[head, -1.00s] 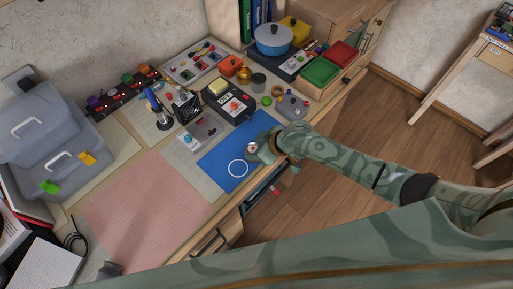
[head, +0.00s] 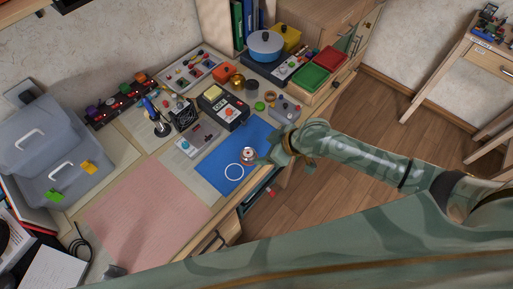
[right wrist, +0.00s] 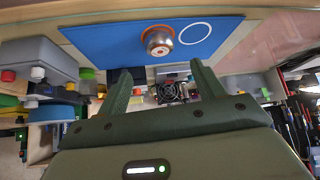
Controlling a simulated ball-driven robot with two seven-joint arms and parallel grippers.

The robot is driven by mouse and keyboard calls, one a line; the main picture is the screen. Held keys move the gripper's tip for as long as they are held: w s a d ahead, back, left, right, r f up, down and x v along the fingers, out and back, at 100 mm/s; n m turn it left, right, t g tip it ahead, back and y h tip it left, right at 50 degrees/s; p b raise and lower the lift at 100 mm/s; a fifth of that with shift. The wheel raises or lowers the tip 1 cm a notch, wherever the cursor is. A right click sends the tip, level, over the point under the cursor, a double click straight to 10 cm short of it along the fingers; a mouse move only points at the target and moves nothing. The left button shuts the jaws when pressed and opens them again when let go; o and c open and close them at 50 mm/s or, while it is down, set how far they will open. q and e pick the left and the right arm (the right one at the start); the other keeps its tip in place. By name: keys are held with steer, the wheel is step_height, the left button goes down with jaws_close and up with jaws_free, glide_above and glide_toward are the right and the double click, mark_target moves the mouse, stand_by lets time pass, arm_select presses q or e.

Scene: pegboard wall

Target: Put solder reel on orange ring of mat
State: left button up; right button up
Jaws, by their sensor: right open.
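The solder reel (head: 248,155), a small silvery spool with a reddish centre, stands on the blue mat (head: 222,178). It also shows in the right wrist view (right wrist: 158,41). An orange ring edge (right wrist: 154,29) shows around the reel's base there; the reel hides the rest, so exact centring is hard to tell. A white ring (head: 234,172) is printed beside it and is empty. My right gripper (head: 268,151) is open, just right of the reel; in the right wrist view its fingers (right wrist: 158,74) are apart with nothing between them. My left gripper is not in view.
A grey box with knobs (head: 284,107), a black meter (head: 224,107) and a grey device (head: 197,141) stand around the mat's far side. A pink mat (head: 147,204) lies to the left. An open drawer (head: 257,194) is below the bench's front edge.

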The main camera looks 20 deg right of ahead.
steer(key=v, duration=0.3)
steer(key=shift+s+d+r+p, duration=0.1)
steer(key=shift+s+r+p, duration=0.1)
steer(key=shift+p, duration=0.15)
steer(key=shift+w, duration=0.1)
steer(key=s+d+f+m+h, duration=0.1)
steer(key=s+d+f, duration=0.2)
steer(key=f, duration=0.4)
steer(key=s+d+f+m+h, duration=0.2)
steer(key=s+d+f, duration=0.15)
steer(key=f, duration=0.35)
steer(key=s+d+f+m+h, duration=0.1)
steer(key=s+d+f, duration=0.15)
steer(key=f, duration=0.35)
steer(key=s+f+g, duration=0.1)
steer(key=s+f, duration=0.3)
steer(key=s, duration=0.5)
steer(key=s+f+m+g+h, duration=0.1)
steer(key=s+f, duration=0.2)
steer(key=s, duration=0.7)
steer(key=s+f+g, duration=0.2)
steer(key=s+f, duration=0.2)
steer(key=s, duration=0.6)
steer(key=shift+s+d+f+m+h, duration=0.2)
steer(key=shift+d+f+m+h, duration=0.1)
steer(key=shift+d+f, duration=0.1)
